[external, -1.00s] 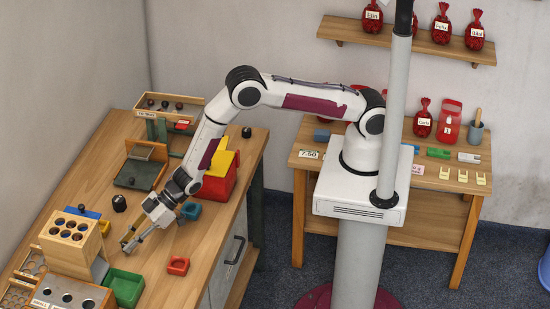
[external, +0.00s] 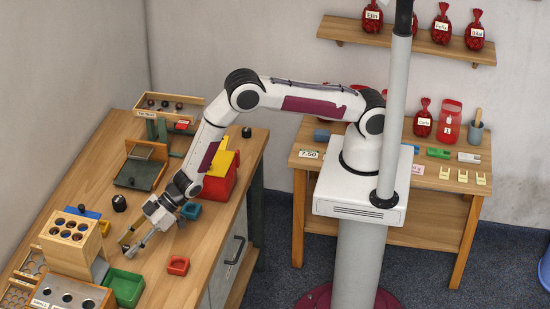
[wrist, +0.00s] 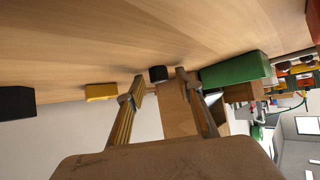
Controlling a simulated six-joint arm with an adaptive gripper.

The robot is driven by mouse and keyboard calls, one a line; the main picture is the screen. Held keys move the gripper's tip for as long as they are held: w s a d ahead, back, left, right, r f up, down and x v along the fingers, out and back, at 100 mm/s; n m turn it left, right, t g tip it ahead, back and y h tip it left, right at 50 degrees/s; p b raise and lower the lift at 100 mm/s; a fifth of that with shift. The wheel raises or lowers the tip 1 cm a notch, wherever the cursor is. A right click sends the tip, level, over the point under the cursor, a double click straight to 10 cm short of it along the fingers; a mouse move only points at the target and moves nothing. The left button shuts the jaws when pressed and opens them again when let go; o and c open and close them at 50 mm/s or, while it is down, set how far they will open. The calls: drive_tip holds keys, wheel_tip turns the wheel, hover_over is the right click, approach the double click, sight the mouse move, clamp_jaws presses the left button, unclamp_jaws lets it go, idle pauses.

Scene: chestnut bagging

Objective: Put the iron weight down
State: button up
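My gripper (external: 130,246) is low over the wooden table, at the front left of the arm. In the wrist view its two fingers (wrist: 154,88) stand apart, with a gap between the tips. A small dark block (wrist: 158,74), which looks like the iron weight, lies on the table in line with that gap. I see no finger pressed against it. In the external view the fingers hide this spot and the block cannot be made out. A separate black knobbed piece (external: 119,203) stands on the table behind the gripper.
A green bin (external: 124,288) is close in front of the gripper, with a wooden holed rack (external: 73,238) to the left. A small red tray (external: 178,266) and a blue-green one (external: 190,211) lie to the right. A yellow block (wrist: 100,91) is beside one finger.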

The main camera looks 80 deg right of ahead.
drive_tip(key=shift+r, duration=0.15)
drive_tip(key=shift+s+d+r, duration=0.15)
drive_tip(key=shift+r, duration=0.05)
drive_tip(key=v, duration=1.1)
drive_tip(key=shift+r, duration=0.15)
drive_tip(key=shift+s+d, duration=0.1)
idle(0.8)
